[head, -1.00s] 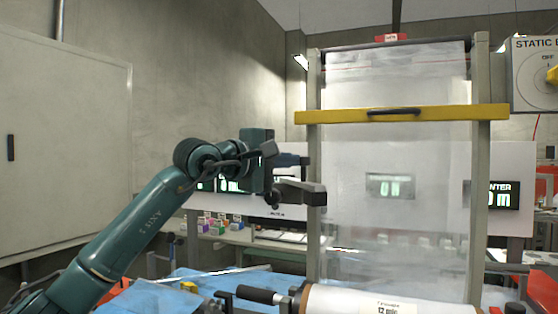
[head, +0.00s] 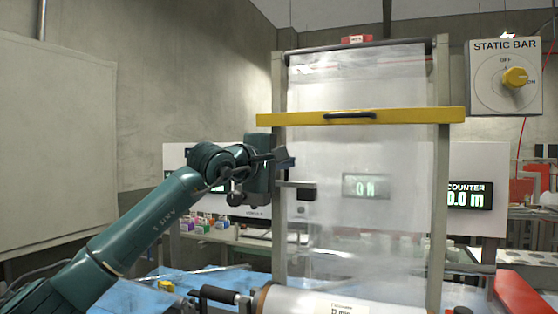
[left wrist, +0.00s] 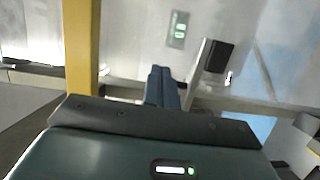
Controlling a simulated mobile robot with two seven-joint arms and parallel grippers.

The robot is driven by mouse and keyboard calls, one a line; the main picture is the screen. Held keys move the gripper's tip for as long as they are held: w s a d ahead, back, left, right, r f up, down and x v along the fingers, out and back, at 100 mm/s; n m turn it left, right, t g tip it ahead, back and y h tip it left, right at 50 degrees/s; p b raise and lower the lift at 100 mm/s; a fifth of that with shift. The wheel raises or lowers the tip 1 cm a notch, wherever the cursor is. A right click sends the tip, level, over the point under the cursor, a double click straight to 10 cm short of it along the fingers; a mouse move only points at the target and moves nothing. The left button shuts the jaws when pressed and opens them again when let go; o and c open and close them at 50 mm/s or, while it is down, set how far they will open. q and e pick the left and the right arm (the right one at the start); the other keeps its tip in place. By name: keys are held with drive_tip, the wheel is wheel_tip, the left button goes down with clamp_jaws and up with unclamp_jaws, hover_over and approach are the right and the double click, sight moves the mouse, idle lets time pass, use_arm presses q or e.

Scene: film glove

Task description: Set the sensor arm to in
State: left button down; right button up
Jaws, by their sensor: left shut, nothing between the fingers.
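The sensor arm (head: 285,184) is a short pale bar with a dark block (head: 306,192) at its end. It reaches right from the frame's left post, and the block is in front of the clear film's (head: 385,160) left part. The block also shows in the left wrist view (left wrist: 218,56), just right of my fingers. My left gripper (head: 287,158) is shut and empty, in front of the left post and a little above the sensor arm in the head view. Its closed blue fingers show in the left wrist view (left wrist: 163,88). My right gripper is in no view.
A yellow bar (head: 420,115) with a dark handle crosses the film above my gripper. The film roll (head: 310,302) lies below. A static bar panel (head: 490,90) with a yellow knob hangs at the right, above a counter display (head: 468,195).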

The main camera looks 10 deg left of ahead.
use_arm(q)
drive_tip(key=shift+w+d, duration=0.2)
drive_tip(key=shift+w, duration=0.1)
idle(0.4)
